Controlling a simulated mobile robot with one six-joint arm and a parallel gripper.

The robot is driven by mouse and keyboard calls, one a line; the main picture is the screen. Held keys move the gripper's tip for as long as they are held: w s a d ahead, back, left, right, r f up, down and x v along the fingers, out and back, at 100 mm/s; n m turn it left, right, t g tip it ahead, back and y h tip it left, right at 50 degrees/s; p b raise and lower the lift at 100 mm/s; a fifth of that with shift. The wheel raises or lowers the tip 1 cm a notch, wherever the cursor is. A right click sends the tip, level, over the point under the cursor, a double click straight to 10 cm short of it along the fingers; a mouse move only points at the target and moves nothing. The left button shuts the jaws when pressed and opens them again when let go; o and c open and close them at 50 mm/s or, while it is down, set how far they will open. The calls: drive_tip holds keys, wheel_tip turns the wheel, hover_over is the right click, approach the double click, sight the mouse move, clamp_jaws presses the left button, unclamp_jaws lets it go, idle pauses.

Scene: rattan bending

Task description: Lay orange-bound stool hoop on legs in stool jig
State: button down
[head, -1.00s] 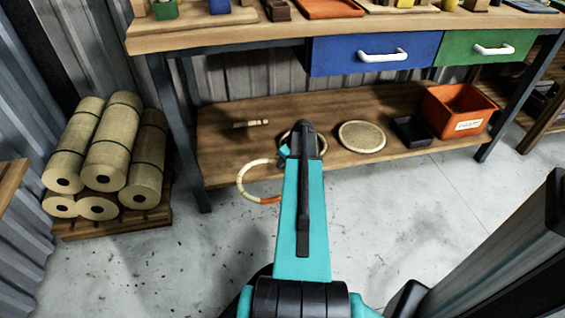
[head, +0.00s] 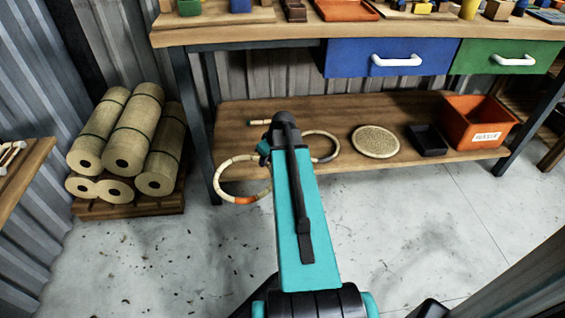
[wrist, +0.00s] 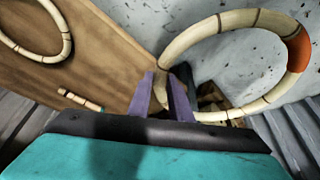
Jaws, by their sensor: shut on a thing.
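The orange-bound stool hoop is a pale cane ring with dark bands and one orange stretch (head: 245,199). In the head view it hangs in front of the lower shelf's left part. It fills the upper right of the wrist view, with its orange binding (wrist: 293,48) at the right. My gripper (wrist: 166,98) is shut on the hoop's cane, with the purple fingers either side of it. In the head view my arm mostly hides the gripper. I cannot make out the stool jig or its legs in either view.
Another cane hoop with a grey binding (head: 325,158) lies on the lower shelf (head: 350,108), beside a round woven disc (head: 376,142), a black tray (head: 428,140) and an orange bin (head: 478,122). Cane rolls (head: 133,130) are stacked at left.

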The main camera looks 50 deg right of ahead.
drive_tip(key=w+a+r, duration=0.6)
drive_tip(key=a+r, duration=0.2)
drive_tip(key=a, duration=0.5)
drive_tip(key=w+a+r, duration=0.6)
drive_tip(key=a+r, duration=0.2)
drive_tip(key=a, duration=0.5)
drive_tip(key=w+a+r, duration=0.6)
drive_tip(key=a+r, duration=0.2)
drive_tip(key=a, duration=0.6)
drive_tip(key=shift+s+d+r, duration=0.1)
drive_tip(key=shift+s, duration=0.05)
